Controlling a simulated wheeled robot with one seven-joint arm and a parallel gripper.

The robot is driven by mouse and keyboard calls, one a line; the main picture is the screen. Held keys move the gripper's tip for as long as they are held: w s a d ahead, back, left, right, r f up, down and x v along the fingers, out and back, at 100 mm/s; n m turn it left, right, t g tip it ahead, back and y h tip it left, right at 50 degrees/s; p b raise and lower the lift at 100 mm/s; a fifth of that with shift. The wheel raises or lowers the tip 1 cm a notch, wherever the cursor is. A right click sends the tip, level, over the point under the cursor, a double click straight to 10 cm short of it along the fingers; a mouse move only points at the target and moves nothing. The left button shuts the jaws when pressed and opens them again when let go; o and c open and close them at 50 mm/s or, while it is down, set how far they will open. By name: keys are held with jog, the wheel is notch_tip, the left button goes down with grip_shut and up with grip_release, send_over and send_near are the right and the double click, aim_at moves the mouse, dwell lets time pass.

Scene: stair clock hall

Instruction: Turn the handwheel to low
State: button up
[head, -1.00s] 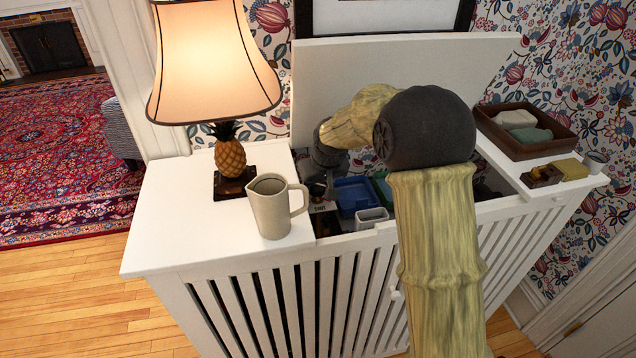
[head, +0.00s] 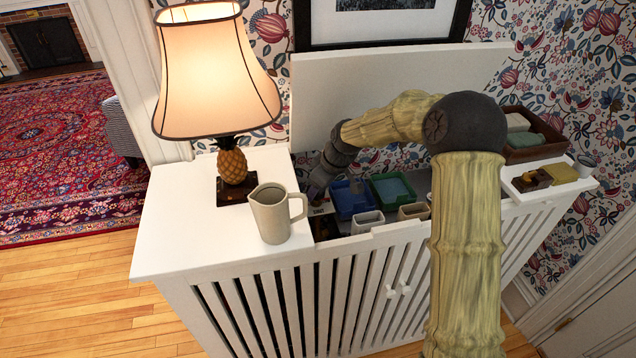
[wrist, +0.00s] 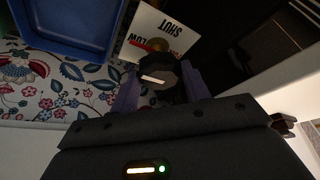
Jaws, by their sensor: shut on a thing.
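The handwheel (wrist: 172,86) is a small black knob with a pale line on its face, seen in the wrist view between my gripper's purple fingers. My gripper (wrist: 160,92) is shut on it. A brass-coloured stem (wrist: 158,45) shows just beyond it. A white card (wrist: 165,30) behind reads SHUT and LOW, upside down in the wrist view; part of it is covered by the wheel. In the head view my gripper (head: 318,184) reaches into the open cabinet's left end, and the handwheel is hidden there. I cannot tell exactly which word the line points at.
The white slatted cabinet (head: 215,250) has its lid (head: 400,80) raised. Inside are a blue tray (head: 350,200), a green tray (head: 392,188) and pale cups. A grey jug (head: 270,217) and a lit pineapple lamp (head: 232,165) stand close left. A wooden tray (head: 532,150) is at right.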

jog(key=shift+a, duration=0.1)
dwell(0.4)
jog(key=o, duration=0.7)
jog(key=shift+r, duration=0.15)
jog(key=v, duration=1.7)
jog(key=shift+w+r, duration=0.1)
jog(key=shift+r, duration=0.1)
